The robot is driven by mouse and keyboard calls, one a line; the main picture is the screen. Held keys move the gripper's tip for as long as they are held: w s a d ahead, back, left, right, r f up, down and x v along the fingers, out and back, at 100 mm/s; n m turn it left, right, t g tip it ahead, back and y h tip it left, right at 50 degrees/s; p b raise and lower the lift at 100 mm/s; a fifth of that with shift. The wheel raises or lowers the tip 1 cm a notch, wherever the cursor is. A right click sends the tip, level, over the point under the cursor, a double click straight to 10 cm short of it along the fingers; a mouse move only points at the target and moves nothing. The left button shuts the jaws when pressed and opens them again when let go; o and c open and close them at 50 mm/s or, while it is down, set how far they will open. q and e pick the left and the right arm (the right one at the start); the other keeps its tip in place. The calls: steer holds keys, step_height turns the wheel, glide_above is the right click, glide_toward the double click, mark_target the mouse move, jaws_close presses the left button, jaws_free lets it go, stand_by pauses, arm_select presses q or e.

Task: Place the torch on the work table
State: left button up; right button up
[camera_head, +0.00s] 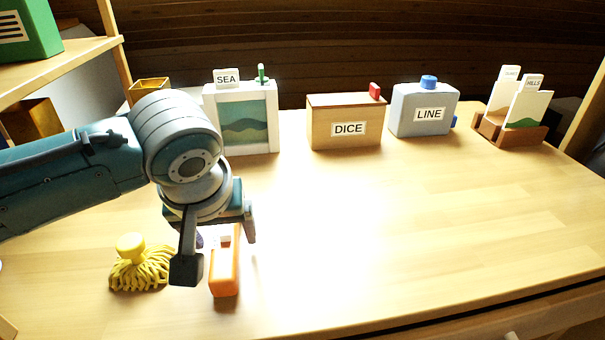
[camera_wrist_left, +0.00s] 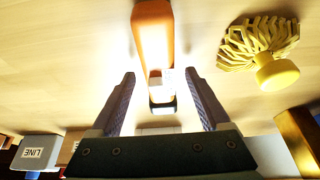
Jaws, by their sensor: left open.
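The torch (camera_head: 227,273) looks like a long orange block with a pale patch and a darker end, and it lies on the work table (camera_head: 400,235) near the front left. It also shows in the left wrist view (camera_wrist_left: 153,35). My left gripper (camera_head: 218,253) is open above the torch's far end, with one finger to each side. In the left wrist view, my left gripper (camera_wrist_left: 160,75) has visible gaps between its fingers and the torch. The arm partly hides the torch's far end in the head view. My right gripper is not in view.
A yellow mop-like brush (camera_head: 140,265) lies just left of the torch. Along the back stand the SEA frame (camera_head: 241,120), DICE box (camera_head: 345,122), LINE canister (camera_head: 424,110) and a card holder (camera_head: 510,125). The middle and right of the table are clear.

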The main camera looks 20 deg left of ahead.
arm_select(q)
steer(key=shift+c, duration=0.3)
jaws_close()
stand_by(0.3)
